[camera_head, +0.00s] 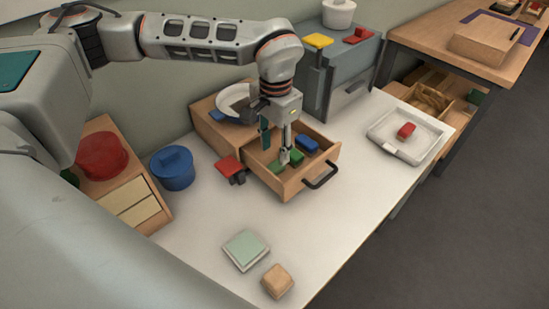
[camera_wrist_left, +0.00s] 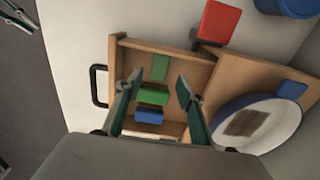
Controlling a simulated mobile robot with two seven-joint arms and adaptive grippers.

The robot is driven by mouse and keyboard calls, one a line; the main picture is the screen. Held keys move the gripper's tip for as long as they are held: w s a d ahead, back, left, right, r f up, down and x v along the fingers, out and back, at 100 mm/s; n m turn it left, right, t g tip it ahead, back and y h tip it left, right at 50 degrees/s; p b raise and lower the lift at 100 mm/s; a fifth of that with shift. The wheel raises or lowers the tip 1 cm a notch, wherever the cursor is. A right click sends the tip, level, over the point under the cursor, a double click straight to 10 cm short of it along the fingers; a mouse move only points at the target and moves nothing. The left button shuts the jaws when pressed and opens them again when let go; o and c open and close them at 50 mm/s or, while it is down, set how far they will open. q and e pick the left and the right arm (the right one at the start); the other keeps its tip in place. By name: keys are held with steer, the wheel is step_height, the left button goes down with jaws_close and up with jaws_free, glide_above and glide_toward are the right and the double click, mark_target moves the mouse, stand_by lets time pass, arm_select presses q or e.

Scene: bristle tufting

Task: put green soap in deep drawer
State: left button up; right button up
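A wooden drawer (camera_head: 292,187) with a dark handle is pulled open on the white table. In it lie two green blocks, one nearer the front left (camera_head: 275,168) and one further right (camera_head: 297,156), and a blue block (camera_head: 307,144). I cannot tell for sure which green one is the soap. My left gripper (camera_head: 275,149) points down into the drawer. In the left wrist view its fingers (camera_wrist_left: 159,82) are apart, with a green block (camera_wrist_left: 152,96) between them in the picture and no clear contact. A finger-like dark part, possibly my right gripper, shows at that view's upper left edge.
A red block (camera_head: 229,165) sits beside the drawer. A pan or bowl (camera_head: 233,103) stands on the drawer's housing. A blue pot (camera_head: 172,168) is to the left. A white tray (camera_head: 381,131) is to the right. The table's front holds a pale green pad (camera_head: 245,248) and a wooden cube (camera_head: 277,281).

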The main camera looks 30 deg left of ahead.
mark_target(275, 166)
arm_select(q)
step_height(275, 166, up, 6)
steer(key=shift+r, duration=0.15)
stand_by(0.6)
